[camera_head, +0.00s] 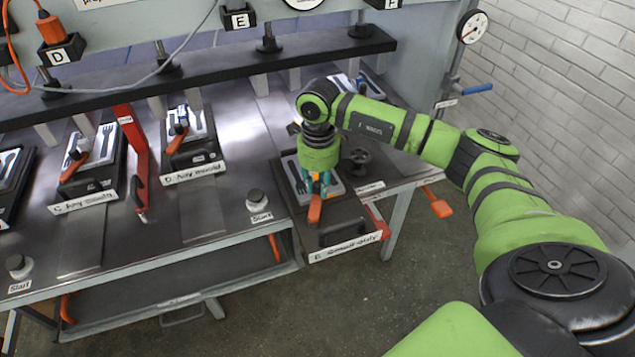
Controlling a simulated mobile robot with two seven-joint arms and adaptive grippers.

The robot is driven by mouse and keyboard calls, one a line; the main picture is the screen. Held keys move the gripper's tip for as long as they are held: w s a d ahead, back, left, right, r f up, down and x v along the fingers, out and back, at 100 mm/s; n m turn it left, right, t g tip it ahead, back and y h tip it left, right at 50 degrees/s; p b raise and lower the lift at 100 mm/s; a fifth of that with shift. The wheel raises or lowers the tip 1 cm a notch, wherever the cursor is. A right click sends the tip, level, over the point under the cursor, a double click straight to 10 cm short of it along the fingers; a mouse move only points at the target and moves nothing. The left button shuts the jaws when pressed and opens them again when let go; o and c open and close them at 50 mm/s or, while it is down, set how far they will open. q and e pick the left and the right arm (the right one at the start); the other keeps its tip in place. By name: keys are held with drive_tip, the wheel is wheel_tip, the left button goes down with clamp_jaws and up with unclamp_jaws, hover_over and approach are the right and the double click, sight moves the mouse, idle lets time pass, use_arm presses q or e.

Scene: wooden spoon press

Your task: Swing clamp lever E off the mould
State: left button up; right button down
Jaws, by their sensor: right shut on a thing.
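Mould E (349,205) is a dark tray at the front right of the press bench, with a front label that seems to start with E and a black front handle (345,233). An orange clamp lever E (315,209) stands over its plate, its orange end pointing toward the front. My right gripper (318,190) points down over the mould and is shut on the lever; the wrist hides the lever's pivot and part of the plate. My left gripper is not in view.
Mould D (193,158) and mould C (90,185) stand to the left with their own orange levers. A red bar (134,160) stands between them. A start button (257,200) sits left of mould E. A black knob (359,157) is right of my wrist.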

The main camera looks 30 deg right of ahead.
drive_tip(key=m, duration=0.1)
drive_tip(key=s+d+m, duration=0.1)
drive_tip(key=shift+s+f+m+b, duration=0.1)
drive_tip(key=shift+m+b, duration=0.2)
drive_tip(key=shift+b, duration=0.1)
drive_tip(key=s+m, duration=0.1)
drive_tip(key=d+m+b, duration=0.1)
drive_tip(key=m, duration=0.1)
drive_tip(key=shift+s+m, duration=0.3)
drive_tip(key=shift+s, duration=0.1)
drive_tip(key=s+m, duration=0.1)
drive_tip(key=m, duration=0.1)
drive_tip(key=shift+s+m+b, duration=0.2)
drive_tip(key=shift+m+b, duration=0.1)
drive_tip(key=shift+s+m+b, duration=0.2)
drive_tip(key=shift+s+m, duration=0.25)
drive_tip(key=shift+m, duration=0.35)
drive_tip(key=shift+s+m+b, duration=0.2)
drive_tip(key=shift+s+m, duration=0.25)
drive_tip(key=shift+m, duration=0.35)
drive_tip(key=c, duration=1.1)
unclamp_jaws()
drive_tip(key=shift+s, duration=0.1)
